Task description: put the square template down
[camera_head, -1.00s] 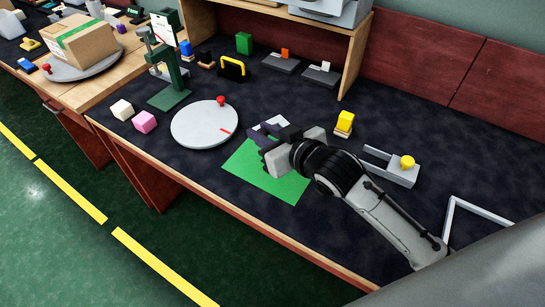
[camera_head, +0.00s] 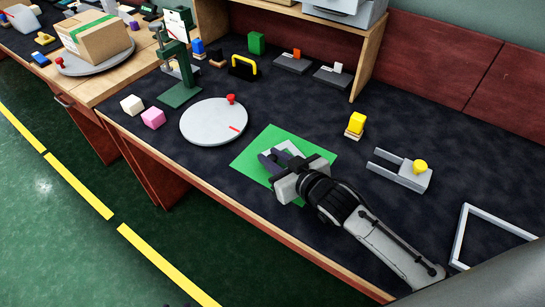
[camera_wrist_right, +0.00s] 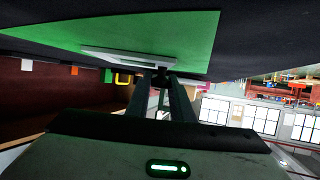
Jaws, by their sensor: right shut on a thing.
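The square template is a light grey plate (camera_head: 289,148), partly hidden by my right gripper (camera_head: 278,158) in the head view. My right gripper is shut on it over the middle of the green mat (camera_head: 320,165). In the right wrist view the template (camera_wrist_right: 125,57) shows as a thin pale plate lying nearly flat against the green mat (camera_wrist_right: 195,40), at the fingertips (camera_wrist_right: 161,76). I cannot tell whether it touches the mat. My left gripper is not in view.
A round grey turntable (camera_head: 212,122) with a red knob stands left of the mat. Dark bench top is clear around the mat.

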